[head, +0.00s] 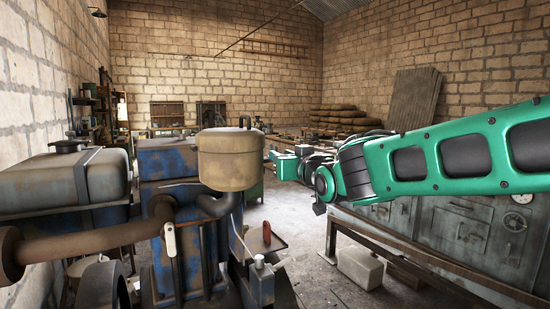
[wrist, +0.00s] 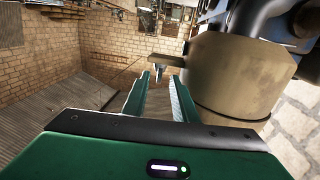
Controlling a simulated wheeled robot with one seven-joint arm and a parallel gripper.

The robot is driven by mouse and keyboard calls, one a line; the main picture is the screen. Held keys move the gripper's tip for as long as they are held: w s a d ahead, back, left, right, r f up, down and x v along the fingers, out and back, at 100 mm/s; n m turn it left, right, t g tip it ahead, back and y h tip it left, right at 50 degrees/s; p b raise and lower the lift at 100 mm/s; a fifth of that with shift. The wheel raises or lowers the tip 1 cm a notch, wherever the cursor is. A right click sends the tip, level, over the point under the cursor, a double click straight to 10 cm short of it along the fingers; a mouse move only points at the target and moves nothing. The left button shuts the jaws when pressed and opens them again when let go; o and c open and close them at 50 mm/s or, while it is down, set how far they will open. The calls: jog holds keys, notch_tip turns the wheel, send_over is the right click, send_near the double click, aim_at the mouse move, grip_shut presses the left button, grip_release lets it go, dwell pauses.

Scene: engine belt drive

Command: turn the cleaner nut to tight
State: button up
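The air cleaner is a tan canister (head: 232,160) on the blue engine, left of centre in the head view. The cleaner nut (head: 245,121) is a small dark piece on its top. In the wrist view the canister (wrist: 235,75) fills the right side, tipped by the camera's angle. The nut (wrist: 166,61) shows there as a brown bar with a small stub, just beyond my fingertips. My gripper (wrist: 159,76) is open and empty, its two green fingers apart on either side of the nut's line. No contact with the nut shows.
A grey tank (head: 65,180) and a rusty pipe (head: 95,243) stand left of the cleaner. A red-handled item (head: 267,232) stands below it. A metal bench (head: 440,235) and a pale jerrycan (head: 361,267) are at right. Open floor lies between engine and bench.

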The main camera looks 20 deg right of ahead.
jog(key=shift+s+d, duration=0.1)
jog(key=shift+s, duration=1.35)
jog(key=c, duration=0.4)
jog(key=shift+w+d+f+m, duration=0.1)
jog(key=shift+d+f+m, duration=0.1)
jog(key=shift+m, duration=0.1)
grip_shut()
jog(key=s+d+m+y, duration=0.35)
jog(key=d+m, duration=0.55)
jog(key=m, duration=0.6)
jog(key=w+a+r, duration=0.1)
jog(key=w+a, duration=0.6)
jog(key=w, duration=0.2)
jog(key=shift+w+g+y, duration=0.4)
jog(key=shift+y, duration=0.05)
